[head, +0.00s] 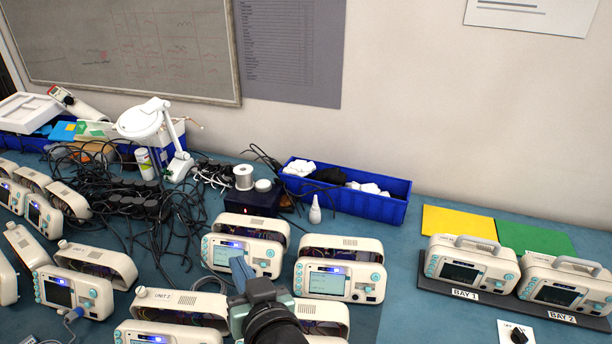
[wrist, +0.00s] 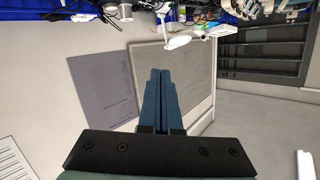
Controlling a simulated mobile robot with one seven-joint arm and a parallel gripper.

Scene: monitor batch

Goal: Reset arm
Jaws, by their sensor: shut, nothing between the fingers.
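My gripper (head: 238,268) shows at the bottom middle of the head view, raised in front of the open-backed monitors. In the wrist view my gripper (wrist: 161,78) has its two blue fingers together, with nothing between them. Behind it in the head view are a white monitor (head: 222,252) with a lit screen and another lit monitor (head: 365,283) to its right. The gripper and arm hide parts of the monitors near them. The wrist camera faces the wall and whiteboard, and the picture is upside down.
Several more monitors fill the left of the blue table. The BAY 1 monitor (head: 452,270) and BAY 2 monitor (head: 541,290) stand on dark bases at the right. A blue bin (head: 372,207), cables and a magnifier lamp (head: 143,118) are at the back. The table between the centre monitors and bays is clear.

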